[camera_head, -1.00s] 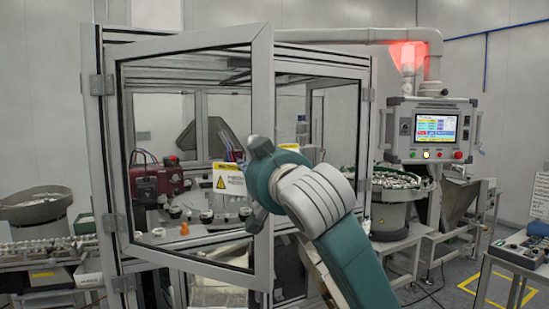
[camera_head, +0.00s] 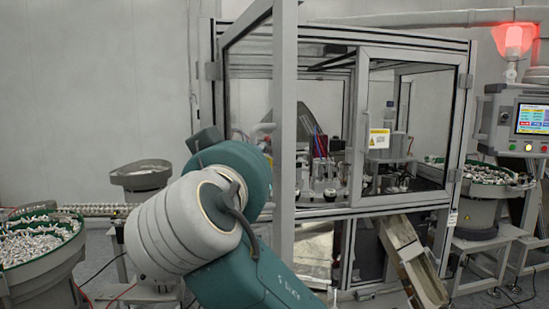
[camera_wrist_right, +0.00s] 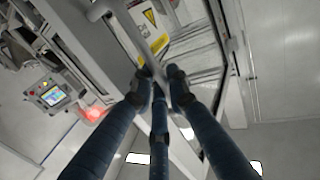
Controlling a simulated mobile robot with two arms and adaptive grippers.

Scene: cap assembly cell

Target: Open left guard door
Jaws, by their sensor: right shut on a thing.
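The left guard door (camera_head: 285,150) is a grey-framed glass panel, hinged at its left edge on the machine cabinet. It stands open, swung out towards me and seen at a steep angle in the head view. My right arm crosses in front of the door's lower left side, and its gripper is hidden there. In the right wrist view my right gripper (camera_wrist_right: 157,84) is shut on a grey tubular door handle (camera_wrist_right: 150,52), with its dark fingers around the bar. My left gripper is not in view.
The right guard door (camera_head: 407,125), with a yellow warning label, is closed. A sloped chute (camera_head: 412,262) sticks out below it. A bowl of parts (camera_head: 40,245) stands at the near left. A control panel (camera_head: 522,122) and red lamp (camera_head: 514,40) are at the right.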

